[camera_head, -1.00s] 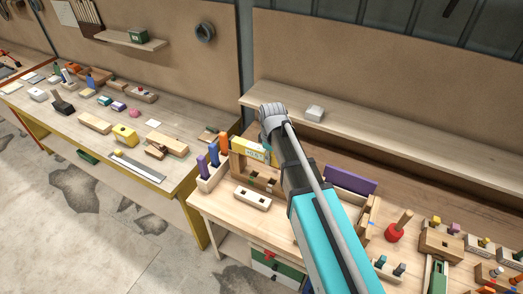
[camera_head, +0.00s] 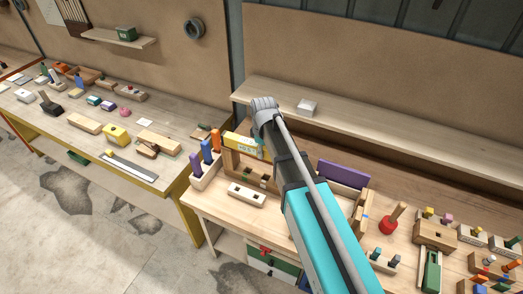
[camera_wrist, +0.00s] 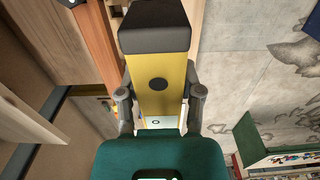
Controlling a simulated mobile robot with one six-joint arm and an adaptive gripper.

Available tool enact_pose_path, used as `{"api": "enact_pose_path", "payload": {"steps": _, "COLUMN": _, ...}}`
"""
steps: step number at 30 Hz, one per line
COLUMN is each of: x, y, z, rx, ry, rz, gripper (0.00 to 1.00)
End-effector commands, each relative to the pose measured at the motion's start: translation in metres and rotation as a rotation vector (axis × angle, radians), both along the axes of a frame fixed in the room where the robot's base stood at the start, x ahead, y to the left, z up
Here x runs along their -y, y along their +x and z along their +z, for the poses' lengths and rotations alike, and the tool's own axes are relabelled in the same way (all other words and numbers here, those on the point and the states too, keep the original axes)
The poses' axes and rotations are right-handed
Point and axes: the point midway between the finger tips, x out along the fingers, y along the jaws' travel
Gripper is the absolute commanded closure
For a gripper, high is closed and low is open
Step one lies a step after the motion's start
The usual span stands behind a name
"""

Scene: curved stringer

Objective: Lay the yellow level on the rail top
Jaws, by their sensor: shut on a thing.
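The yellow level (camera_head: 240,141) is at the far left end of the right bench, close above a wooden frame (camera_head: 232,160). I cannot tell whether it touches the wood, or whether this frame is the rail. In the wrist view the yellow level (camera_wrist: 158,72) runs between my fingers, with a black end cap at the top. My gripper (camera_wrist: 160,98) is shut on it, one finger at each side. In the head view my arm hides much of the gripper and part of the wooden frame.
A rack with purple, blue and orange handles (camera_head: 206,152) stands just left of the level. A pale block with holes (camera_head: 247,195) lies in front. A purple board (camera_head: 343,174) and a red knob with a handle (camera_head: 389,225) are to the right. A shelf (camera_head: 370,130) runs behind.

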Motion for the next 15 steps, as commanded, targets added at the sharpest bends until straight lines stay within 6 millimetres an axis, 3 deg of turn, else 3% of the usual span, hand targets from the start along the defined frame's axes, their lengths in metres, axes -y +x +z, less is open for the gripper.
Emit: {"api": "enact_pose_path", "payload": {"steps": 15, "x": 0.004, "y": 0.086, "z": -0.041, "rx": 0.000, "ry": 0.000, "rz": -0.001, "gripper": 1.00}}
